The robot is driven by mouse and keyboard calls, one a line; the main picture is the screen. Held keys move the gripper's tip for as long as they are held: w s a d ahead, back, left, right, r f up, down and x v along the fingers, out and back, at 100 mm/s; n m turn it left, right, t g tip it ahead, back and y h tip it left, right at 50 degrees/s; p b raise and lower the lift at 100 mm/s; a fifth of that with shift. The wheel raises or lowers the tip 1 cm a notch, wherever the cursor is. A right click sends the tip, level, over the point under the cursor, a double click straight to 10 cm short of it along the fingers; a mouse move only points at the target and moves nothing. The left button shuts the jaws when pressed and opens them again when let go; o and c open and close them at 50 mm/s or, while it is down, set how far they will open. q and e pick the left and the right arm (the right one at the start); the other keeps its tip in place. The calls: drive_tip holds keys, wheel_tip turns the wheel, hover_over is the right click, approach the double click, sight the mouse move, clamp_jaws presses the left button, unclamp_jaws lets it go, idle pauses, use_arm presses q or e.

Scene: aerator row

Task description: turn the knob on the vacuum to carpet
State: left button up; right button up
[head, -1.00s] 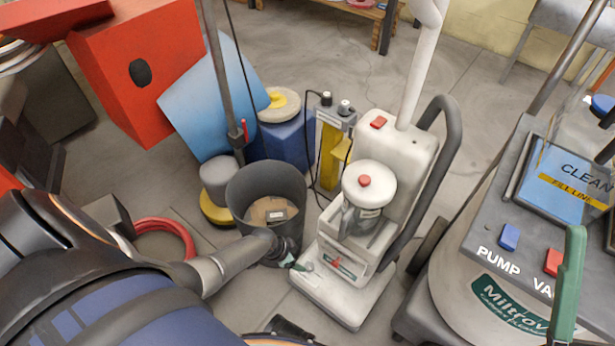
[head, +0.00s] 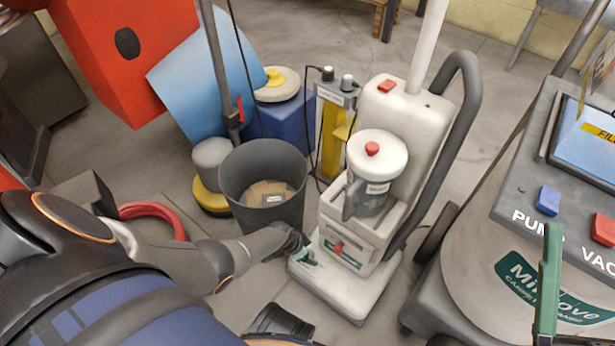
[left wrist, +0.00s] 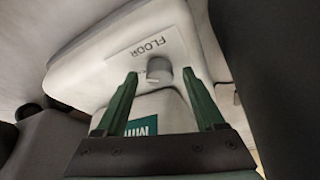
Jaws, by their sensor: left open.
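The white upright vacuum (head: 398,118) stands in the middle of the head view, its low base (head: 335,290) on the floor. My left gripper (head: 308,257) is at the left side of that base. In the left wrist view, a grey round knob (left wrist: 159,69) sits on a white surface between the open green fingers of my left gripper (left wrist: 160,74). The fingers stand on both sides, and I cannot tell whether they touch it. A label reading FLOOR (left wrist: 148,48) is beside the knob. No carpet mark is readable. The knob is not clear in the head view.
A dark bin (head: 262,185) stands left of the vacuum. A grey carpet cleaner (head: 480,255) stands close on the right. A green finger (head: 548,280), apparently my right gripper's, shows in front of it. A red hose ring (head: 155,215) lies on the left.

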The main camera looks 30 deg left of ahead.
use_arm(q)
drive_tip(key=shift+c, duration=0.3)
clamp_jaws()
idle(0.3)
